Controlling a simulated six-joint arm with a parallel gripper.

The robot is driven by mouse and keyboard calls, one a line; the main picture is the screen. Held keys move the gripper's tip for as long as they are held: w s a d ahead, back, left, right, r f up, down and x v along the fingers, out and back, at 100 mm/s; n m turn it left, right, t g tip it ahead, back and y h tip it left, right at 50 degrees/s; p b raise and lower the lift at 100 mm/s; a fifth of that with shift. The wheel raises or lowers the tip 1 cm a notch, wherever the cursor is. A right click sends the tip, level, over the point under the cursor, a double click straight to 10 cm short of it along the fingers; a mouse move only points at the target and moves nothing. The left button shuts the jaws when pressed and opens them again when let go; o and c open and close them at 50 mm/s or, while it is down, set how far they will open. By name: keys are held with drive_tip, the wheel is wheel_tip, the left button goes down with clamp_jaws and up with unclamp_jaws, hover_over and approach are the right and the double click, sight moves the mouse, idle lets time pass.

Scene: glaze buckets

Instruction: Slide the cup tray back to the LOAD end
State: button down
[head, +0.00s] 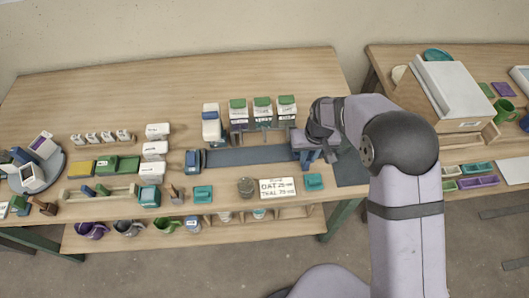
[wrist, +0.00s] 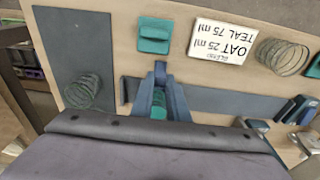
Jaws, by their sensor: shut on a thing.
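My gripper (head: 318,157) is low over the right end of a long dark track (head: 250,156) on the bench. In the wrist view its blue fingers (wrist: 160,88) are closed around a small teal-green piece (wrist: 158,103), which I take as part of the cup tray. Most of the tray is hidden by the fingers and wrist. The track runs away to the left in the head view and to the right in the wrist view (wrist: 235,104). No LOAD marking is legible.
Three green-topped dispensers (head: 262,108) stand behind the track. A blue-and-white item (head: 194,160) is by its left end. In front are a recipe sign (head: 277,187), a coil-like holder (head: 246,187) and teal blocks (head: 313,181). A dark mat (head: 350,168) lies right.

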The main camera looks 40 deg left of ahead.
drive_tip(key=shift+w+d, duration=0.9)
drive_tip(key=c, duration=1.8)
unclamp_jaws()
wheel_tip(320, 180, up, 7)
drive_tip(key=p, duration=0.5)
